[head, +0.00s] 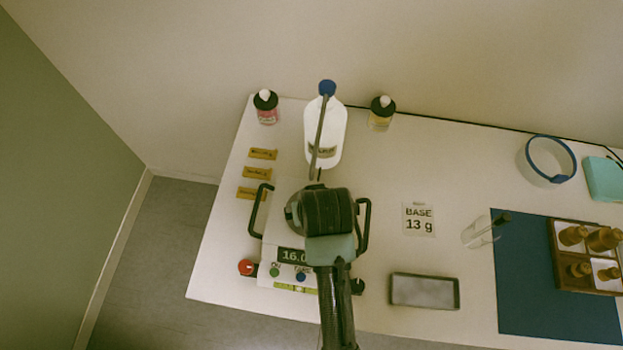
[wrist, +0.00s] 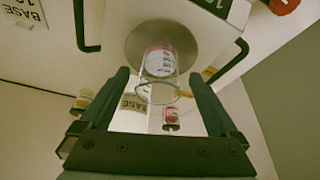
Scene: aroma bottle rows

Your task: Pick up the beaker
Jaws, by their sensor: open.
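In the head view my arm hides the beaker. The scale (head: 288,255) stands at the left of the table, its display partly covered. My gripper (wrist: 160,78) is open, its two fingers on either side of the beaker's line. The beaker appears just past the fingertips, apart from both. In the head view my gripper (head: 328,215) is above the scale, its fingertips hidden.
Black handles (head: 258,210) rise on both sides of the scale. A large white bottle (head: 325,130) stands behind it. A wooden rack (head: 590,277) lies on a blue mat (head: 520,315).

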